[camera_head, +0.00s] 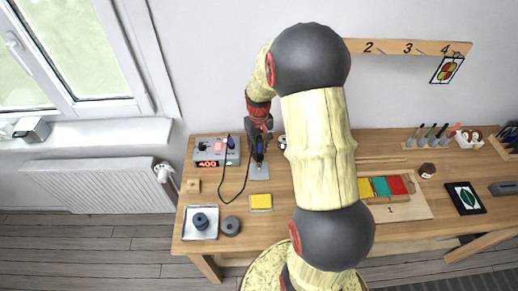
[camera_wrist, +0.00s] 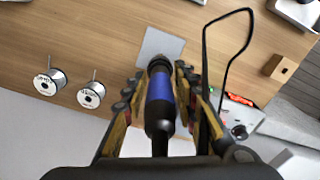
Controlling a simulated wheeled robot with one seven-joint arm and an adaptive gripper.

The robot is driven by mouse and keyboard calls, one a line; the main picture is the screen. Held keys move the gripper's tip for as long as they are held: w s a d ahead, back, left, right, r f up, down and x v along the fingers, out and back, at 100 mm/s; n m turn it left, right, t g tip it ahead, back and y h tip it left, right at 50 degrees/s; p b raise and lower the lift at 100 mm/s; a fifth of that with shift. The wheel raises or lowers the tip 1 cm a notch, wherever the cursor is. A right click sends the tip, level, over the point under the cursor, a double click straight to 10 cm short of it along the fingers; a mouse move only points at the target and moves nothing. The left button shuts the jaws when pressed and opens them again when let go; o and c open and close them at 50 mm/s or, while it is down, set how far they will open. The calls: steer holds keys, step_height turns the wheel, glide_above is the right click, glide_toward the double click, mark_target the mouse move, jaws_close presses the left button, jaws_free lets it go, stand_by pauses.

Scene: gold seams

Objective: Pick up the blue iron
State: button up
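The blue iron (camera_wrist: 160,95) has a blue and black handle and lies between my gripper's fingers in the wrist view. In the head view the blue iron (camera_head: 259,147) shows as a small dark upright shape above a grey metal plate (camera_head: 259,172). My gripper (camera_wrist: 161,78) has one finger on each side of the handle, with narrow gaps seeming to show on both sides, so it looks open around it. In the head view my gripper (camera_head: 259,138) is at the iron's upper end. The iron's tip is hidden in the wrist view.
A black cord loops beside the iron. A grey station with a red display (camera_head: 209,163) stands left of it. A yellow sponge (camera_head: 261,202), a tray (camera_head: 200,222) and a dark grey round item (camera_head: 230,226) lie nearer. Two wire spools (camera_wrist: 91,95) sit beside my gripper.

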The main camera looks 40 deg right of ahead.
steer(key=c, duration=0.6)
jaws_close()
steer(key=shift+r, duration=0.1)
